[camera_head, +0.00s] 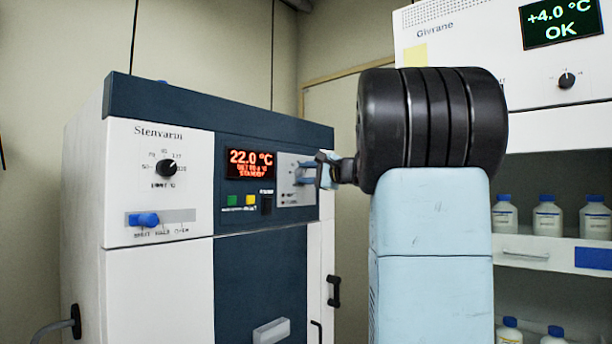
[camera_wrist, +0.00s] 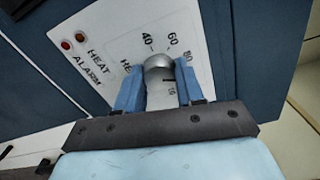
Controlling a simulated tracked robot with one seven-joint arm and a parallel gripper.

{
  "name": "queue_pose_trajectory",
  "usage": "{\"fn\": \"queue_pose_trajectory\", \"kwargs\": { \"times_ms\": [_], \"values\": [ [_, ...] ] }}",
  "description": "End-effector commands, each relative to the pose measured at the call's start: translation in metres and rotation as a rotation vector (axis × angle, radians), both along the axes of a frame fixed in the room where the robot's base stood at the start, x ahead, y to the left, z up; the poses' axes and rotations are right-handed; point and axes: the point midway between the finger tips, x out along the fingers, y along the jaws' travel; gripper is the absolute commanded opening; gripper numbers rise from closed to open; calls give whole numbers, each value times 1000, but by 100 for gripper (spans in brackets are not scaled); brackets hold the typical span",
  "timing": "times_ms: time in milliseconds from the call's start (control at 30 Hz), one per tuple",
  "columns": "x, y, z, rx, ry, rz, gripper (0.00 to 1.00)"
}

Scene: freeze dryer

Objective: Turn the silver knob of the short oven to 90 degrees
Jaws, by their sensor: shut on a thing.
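The silver knob (camera_wrist: 159,65) sits on a pale dial plate with the marks 40, 60 and a partly hidden mark near 80 or 90 in the wrist view. My gripper (camera_wrist: 157,76) has its two blue fingers on either side of the knob and is shut on it. A short dark line shows on the knob's near side. In the head view my gripper (camera_head: 322,170) reaches to the control panel at the right of the short oven (camera_head: 160,260). The knob is hard to make out there. The oven's red display (camera_head: 250,163) reads 22.0 °C with STANDBY below.
A black knob (camera_head: 166,168) and a blue slider (camera_head: 143,219) are on the oven's left panel. HEAT and ALARM lamps (camera_wrist: 73,40) are near the dial.

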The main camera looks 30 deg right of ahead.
Motion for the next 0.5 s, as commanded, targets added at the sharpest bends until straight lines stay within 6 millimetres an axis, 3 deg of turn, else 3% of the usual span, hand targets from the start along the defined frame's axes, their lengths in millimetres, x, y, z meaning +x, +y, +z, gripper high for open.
{"fn": "queue_pose_trajectory", "kwargs": {
  "times_ms": [233, 267, 500],
  "values": [
    [1, 1, -6, 2, 11, 4, 7],
    [1, 1, -6, 2, 11, 4, 40],
    [0, 0, -4, 2, 7, 2, 63]
  ]
}}
